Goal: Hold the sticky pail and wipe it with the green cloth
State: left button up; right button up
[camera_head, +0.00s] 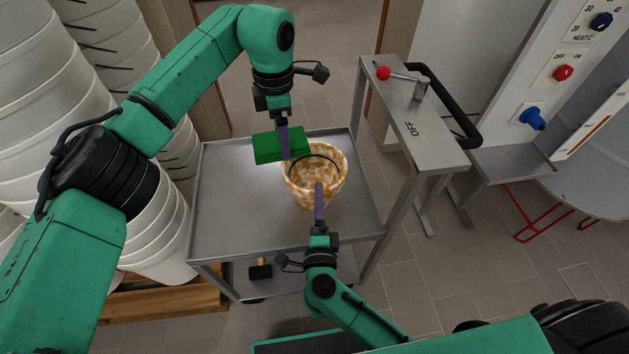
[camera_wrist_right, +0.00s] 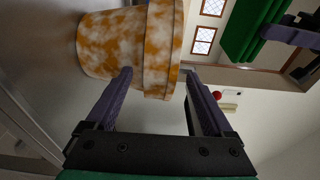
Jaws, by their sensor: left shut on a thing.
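The pail (camera_head: 302,190), white with orange-brown sticky patches, stands upright and open at the top on a grey metal cart; it shows large in the right wrist view (camera_wrist_right: 110,42). My left gripper (camera_head: 285,152) is shut on the green cloth (camera_head: 266,148), a flat block shape held above the pail's back left rim. The cloth also shows at the top right of the right wrist view (camera_wrist_right: 245,30). My right gripper (camera_head: 319,188) is at the pail's near rim. Its fingers (camera_wrist_right: 158,75) are apart, with the rim between them; I cannot tell whether they touch it.
The cart top (camera_head: 235,215) is clear left of the pail. Stacked white buckets (camera_head: 165,235) stand on a wooden pallet at left. A metal stand (camera_head: 425,140) with a red-knobbed lever rises close on the right. A dark-headed tool (camera_head: 260,271) lies on the lower shelf.

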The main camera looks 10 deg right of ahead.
jog(key=s+a, duration=0.1)
jog(key=s, duration=1.1)
jog(key=shift+a, duration=0.35)
pick_arm(q)
jog(key=shift+s, duration=0.1)
